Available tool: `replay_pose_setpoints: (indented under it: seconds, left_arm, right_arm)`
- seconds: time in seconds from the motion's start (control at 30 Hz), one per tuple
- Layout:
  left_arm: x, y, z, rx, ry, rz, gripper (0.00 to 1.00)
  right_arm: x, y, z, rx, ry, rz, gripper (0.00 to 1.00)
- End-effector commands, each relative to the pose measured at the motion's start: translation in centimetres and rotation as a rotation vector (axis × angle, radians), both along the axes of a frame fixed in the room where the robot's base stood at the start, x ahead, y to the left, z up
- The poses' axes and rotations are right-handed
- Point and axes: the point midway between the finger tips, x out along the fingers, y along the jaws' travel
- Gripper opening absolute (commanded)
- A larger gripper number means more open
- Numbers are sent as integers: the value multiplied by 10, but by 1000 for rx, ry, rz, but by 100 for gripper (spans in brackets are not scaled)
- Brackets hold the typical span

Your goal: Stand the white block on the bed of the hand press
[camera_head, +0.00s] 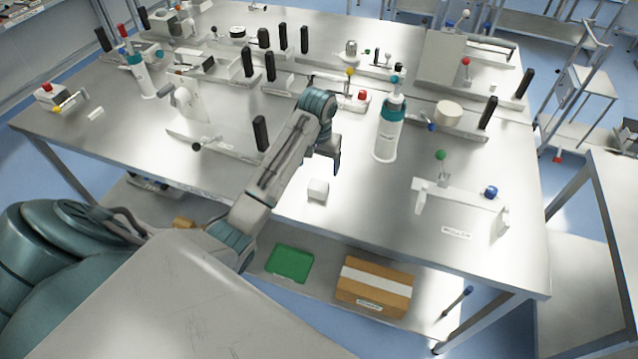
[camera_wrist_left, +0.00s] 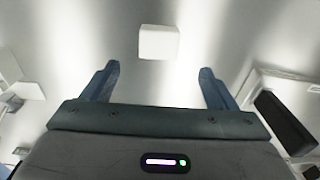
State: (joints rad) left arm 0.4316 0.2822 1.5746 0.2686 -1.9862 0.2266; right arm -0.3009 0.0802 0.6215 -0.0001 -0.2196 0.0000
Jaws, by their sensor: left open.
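The white block (camera_head: 318,190) lies on the bare metal table top near its front edge. It also shows in the left wrist view (camera_wrist_left: 159,43), just beyond the fingertips and between their lines. My left gripper (camera_head: 330,160) is above the table, close behind the block in the head view. Its two blue fingers stand apart with nothing between them, as the left wrist view shows (camera_wrist_left: 159,74). Several bench devices stand on the table; I cannot tell for sure which is the hand press. My right gripper is not in view.
A teal-and-white bottle (camera_head: 387,135) stands to the right of my gripper. A roller frame with a green knob (camera_head: 460,193) stands at the right. A long device with a black handle (camera_head: 222,143) is at the left. The table around the block is clear.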

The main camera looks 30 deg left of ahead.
Motion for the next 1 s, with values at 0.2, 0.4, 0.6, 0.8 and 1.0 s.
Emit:
replay_pose_setpoints:
  seconds: [0.2,0.4,0.6,0.8,1.0]
  left_arm:
    - [6,2,3,-14,24,4,80]
    - [6,2,-20,-13,21,4,80]
    - [6,1,-42,-15,22,3,80]
    - [4,0,-56,-14,23,4,80]
    - [3,0,-85,-14,24,4,80]
  right_arm:
    - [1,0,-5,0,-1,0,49]
    - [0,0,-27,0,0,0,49]
    - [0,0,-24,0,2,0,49]
    - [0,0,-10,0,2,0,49]
    - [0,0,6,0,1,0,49]
